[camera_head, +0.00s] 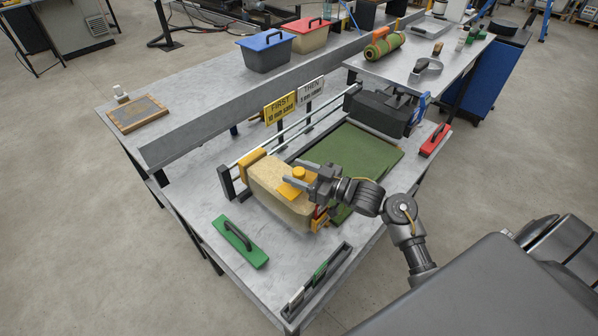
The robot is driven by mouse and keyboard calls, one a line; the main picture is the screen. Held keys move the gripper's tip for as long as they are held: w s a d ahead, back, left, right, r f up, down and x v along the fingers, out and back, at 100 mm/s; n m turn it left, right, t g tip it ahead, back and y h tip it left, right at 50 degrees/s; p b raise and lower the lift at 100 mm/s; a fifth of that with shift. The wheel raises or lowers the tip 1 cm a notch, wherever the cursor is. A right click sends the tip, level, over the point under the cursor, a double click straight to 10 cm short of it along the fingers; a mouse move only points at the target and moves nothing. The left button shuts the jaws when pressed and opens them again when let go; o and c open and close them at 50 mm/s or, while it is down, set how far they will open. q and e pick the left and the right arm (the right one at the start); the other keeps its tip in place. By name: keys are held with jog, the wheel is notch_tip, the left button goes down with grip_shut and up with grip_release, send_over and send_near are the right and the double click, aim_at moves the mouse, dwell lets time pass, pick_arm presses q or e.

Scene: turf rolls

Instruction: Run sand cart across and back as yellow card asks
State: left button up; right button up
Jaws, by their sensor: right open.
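The sand cart (268,198), a clear box filled with tan sand, stands at the left end of its rails, beside the green turf (345,158). A yellow knob (299,172) sits on its top. My right gripper (291,176) is at the cart's top with its fingers open on either side of the knob; I cannot tell whether they touch it. The yellow card (280,108) reads FIRST, with a smaller line that looks like 10 mm sand. A white card (311,91) beside it reads THEN. My left gripper is not in view.
A dark box (382,111) stands at the rails' far end. Blue-lidded (265,54) and red-lidded (309,36) bins stand behind. A turf roll (384,47) lies on the back table.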

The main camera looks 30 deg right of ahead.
grip_shut()
